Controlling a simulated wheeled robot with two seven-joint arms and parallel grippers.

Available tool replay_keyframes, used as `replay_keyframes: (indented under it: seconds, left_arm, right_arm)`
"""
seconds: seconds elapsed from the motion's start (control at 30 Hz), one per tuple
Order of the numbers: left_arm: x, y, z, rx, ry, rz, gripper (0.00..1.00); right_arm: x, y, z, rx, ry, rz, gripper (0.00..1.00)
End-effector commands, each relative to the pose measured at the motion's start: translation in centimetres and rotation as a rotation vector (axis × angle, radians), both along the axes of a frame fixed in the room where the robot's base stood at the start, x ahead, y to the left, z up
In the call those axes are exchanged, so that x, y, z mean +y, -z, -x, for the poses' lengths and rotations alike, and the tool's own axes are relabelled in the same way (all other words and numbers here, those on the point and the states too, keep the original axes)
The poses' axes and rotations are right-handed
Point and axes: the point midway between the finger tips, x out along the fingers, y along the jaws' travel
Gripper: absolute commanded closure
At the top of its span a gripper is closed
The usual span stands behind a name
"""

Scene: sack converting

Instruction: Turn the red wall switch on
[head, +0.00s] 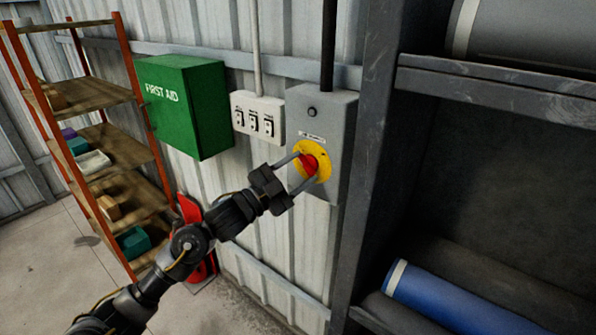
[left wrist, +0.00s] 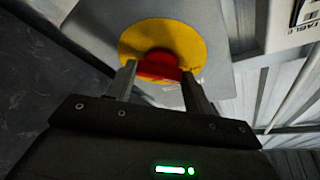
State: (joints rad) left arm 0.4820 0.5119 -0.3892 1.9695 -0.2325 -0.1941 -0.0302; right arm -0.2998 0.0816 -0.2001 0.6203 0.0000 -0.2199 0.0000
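The red wall switch (head: 309,165) is a red knob on a round yellow plate (head: 322,151), fixed to a grey box on the corrugated wall. My left gripper (head: 306,166) is at the switch, with one finger on either side of the red knob. In the left wrist view the red knob (left wrist: 159,66) sits between the two fingertips (left wrist: 158,78), in front of the yellow plate (left wrist: 190,42). The fingers are spread apart; I cannot tell whether they touch the knob's sides. My right gripper is not in view.
A white panel with several small switches (head: 257,116) and a green first aid box (head: 188,105) hang left of the grey box (head: 335,110). A dark steel rack (head: 372,150) with rolls stands close on the right. An orange-framed shelf (head: 135,95) stands at the left.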

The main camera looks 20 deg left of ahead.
Motion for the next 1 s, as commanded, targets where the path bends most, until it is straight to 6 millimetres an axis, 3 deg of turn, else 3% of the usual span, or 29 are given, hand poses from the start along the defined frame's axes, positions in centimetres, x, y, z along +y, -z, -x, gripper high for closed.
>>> replay_keyframes:
  seconds: [0.07, 0.47, 1.0]
  left_arm:
    - [0.01, 0.00, 0.01, 0.000, 0.000, 0.000, 0.71]
    - [0.10, -0.04, -0.02, -0.031, 0.000, -0.080, 0.71]
    - [0.29, -0.46, -0.10, -0.206, -0.001, -0.515, 0.71]
  right_arm:
    - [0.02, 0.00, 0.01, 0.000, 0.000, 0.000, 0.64]
    - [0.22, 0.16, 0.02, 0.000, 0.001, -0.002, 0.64]
    - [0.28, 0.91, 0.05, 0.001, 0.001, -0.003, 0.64]
